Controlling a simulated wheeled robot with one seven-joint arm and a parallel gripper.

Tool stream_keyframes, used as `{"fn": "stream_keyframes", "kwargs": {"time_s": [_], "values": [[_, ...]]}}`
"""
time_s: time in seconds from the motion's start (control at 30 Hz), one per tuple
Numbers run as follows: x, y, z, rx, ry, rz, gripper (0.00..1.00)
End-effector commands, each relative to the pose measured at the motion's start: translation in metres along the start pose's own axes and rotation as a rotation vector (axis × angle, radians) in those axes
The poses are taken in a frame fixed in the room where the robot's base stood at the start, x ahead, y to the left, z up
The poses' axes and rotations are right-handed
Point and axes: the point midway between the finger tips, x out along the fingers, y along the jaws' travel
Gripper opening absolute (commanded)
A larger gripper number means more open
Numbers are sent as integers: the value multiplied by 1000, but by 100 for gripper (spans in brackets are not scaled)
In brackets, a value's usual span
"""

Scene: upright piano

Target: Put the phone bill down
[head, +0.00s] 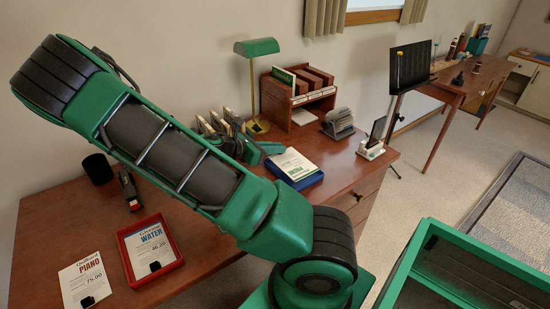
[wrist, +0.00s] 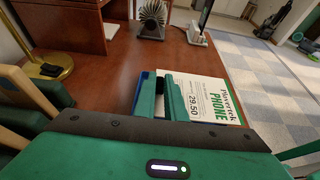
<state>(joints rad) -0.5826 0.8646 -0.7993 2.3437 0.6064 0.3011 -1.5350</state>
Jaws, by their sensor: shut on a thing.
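The phone bill (wrist: 207,97) is a white sheet with green "PHONE" print and 29.50 on it. It also shows in the head view (head: 293,163), over the blue tray (head: 308,182). In the wrist view the tray's blue edge (wrist: 138,92) shows left of the bill. My gripper (wrist: 161,84) is shut at the bill's left side, with a small dark piece between the fingers. In the head view my gripper (head: 264,149) is partly hidden behind my arm. I cannot tell whether the bill touches the tray floor.
A red tray (head: 178,268) holds the water bill (head: 150,252); the piano bill (head: 84,278) lies left of it. A green lamp (head: 257,48), a wooden file rack (head: 296,93), a grey fan-like holder (head: 339,123) and a phone stand (head: 371,149) stand behind.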

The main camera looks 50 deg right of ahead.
Motion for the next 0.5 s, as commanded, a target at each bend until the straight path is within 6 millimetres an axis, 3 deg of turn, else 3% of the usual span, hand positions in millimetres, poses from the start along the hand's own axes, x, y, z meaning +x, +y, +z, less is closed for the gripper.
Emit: {"fn": "stream_keyframes", "kwargs": {"time_s": [0.2, 0.5], "values": [[25, 18, -7, 0, 0, -2, 0], [35, 20, -26, -4, -1, -3, 0]]}}
